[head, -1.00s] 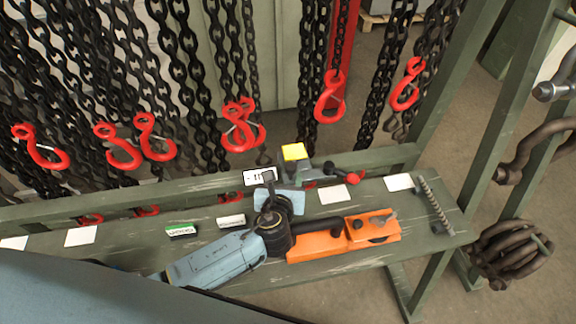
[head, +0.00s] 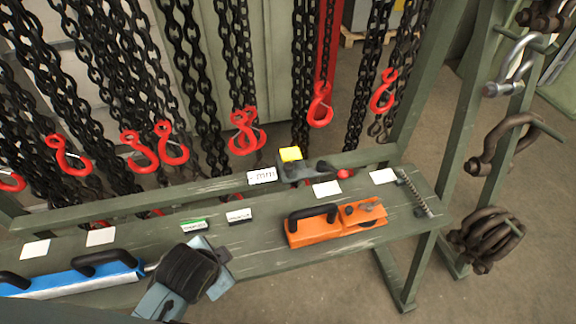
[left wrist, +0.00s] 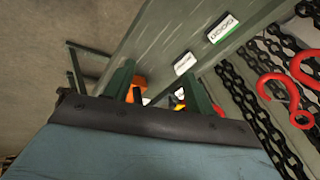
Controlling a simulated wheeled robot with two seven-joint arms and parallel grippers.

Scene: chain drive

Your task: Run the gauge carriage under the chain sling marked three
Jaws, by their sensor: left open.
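The gauge carriage (head: 308,170), a dark grey-green block with a yellow top (head: 290,154), sits at the bench's back rail. A white plate reading "mm" (head: 262,175) is at its left side. Black chain slings (head: 190,80) with red hooks hang behind the rail; a hook (head: 320,108) hangs behind and slightly right of the carriage. I cannot read which sling is marked three. My left gripper (head: 222,262) is at the bench's front edge, left of and apart from the carriage. In the left wrist view its two green fingers (left wrist: 160,88) stand apart, with nothing seen held.
An orange tool with a black handle (head: 335,224) lies on the bench (head: 275,250), right of my gripper. A blue tool (head: 75,278) lies at left. Small cards (head: 239,216) line the bench. Shackles (head: 510,140) hang on the frame at right.

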